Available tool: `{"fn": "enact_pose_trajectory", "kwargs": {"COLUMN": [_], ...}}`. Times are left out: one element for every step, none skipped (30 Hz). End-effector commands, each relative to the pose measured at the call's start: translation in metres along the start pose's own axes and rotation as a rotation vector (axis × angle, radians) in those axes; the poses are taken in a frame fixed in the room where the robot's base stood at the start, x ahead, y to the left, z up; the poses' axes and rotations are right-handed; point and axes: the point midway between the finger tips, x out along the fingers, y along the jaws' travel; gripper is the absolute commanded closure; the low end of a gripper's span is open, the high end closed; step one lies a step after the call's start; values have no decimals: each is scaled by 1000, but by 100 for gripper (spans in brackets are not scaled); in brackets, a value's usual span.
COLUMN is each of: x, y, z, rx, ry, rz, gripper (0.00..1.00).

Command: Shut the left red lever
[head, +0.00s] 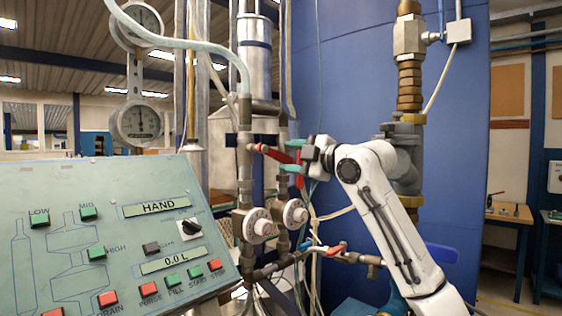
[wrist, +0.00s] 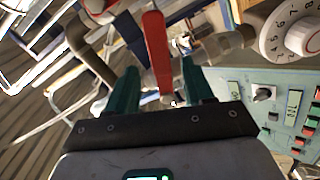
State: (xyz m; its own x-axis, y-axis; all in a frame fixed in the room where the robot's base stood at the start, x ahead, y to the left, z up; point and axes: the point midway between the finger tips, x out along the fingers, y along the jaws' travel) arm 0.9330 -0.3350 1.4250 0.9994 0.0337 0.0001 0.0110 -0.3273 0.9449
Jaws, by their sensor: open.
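The left red lever (head: 273,153) sits on the left vertical pipe in the head view and slants down to the right from its valve. In the wrist view the red lever (wrist: 157,48) runs down from the top into the space between the fingers. My gripper (head: 290,156) has two teal fingers, one above and one below the lever's free end. In the wrist view my gripper (wrist: 160,68) is open, with the lever between its fingers and gaps on both sides. I cannot tell whether either finger touches it.
White round dials (head: 258,226) sit on the pipes below the lever. Another red lever (head: 337,248) is on the lower pipe. A green control panel (head: 70,200) stands at the left front. A thick brass pipe (head: 410,80) rises behind my arm.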

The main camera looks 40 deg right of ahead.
Motion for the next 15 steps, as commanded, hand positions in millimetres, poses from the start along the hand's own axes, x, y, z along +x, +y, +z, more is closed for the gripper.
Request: {"fn": "enact_pose_trajectory", "kwargs": {"x": [-12, -17, -25, -30, -35, -40, -44, -48, -52, -54, -56, -58, -59, -60, -61], "y": [-3, -2, -2, -2, -2, -2, -2, -1, -1, -1, -1, -1, -1, -1, -1], "z": [2, 1, 1, 1, 1, 1, 1, 1, 1, 1, 1, 1, 1, 0, 0], "rx": [-2, -2, -2, -2, -3, -2, -2, -1, -1, -1, -1, 0, 0, 0, 0], "ry": [-1, -1, 0, -1, 0, -1, 0, 0, -1, -1, -1, -1, 0, 0, 0], "rz": [2, 3, 3, 2, 3, 1, 1, 1, 1, 1, 0, 0, 0, 0, 0], "gripper": [48, 48, 48, 48, 48, 48, 48, 48, 48, 48, 48, 48, 48, 48, 48]}}
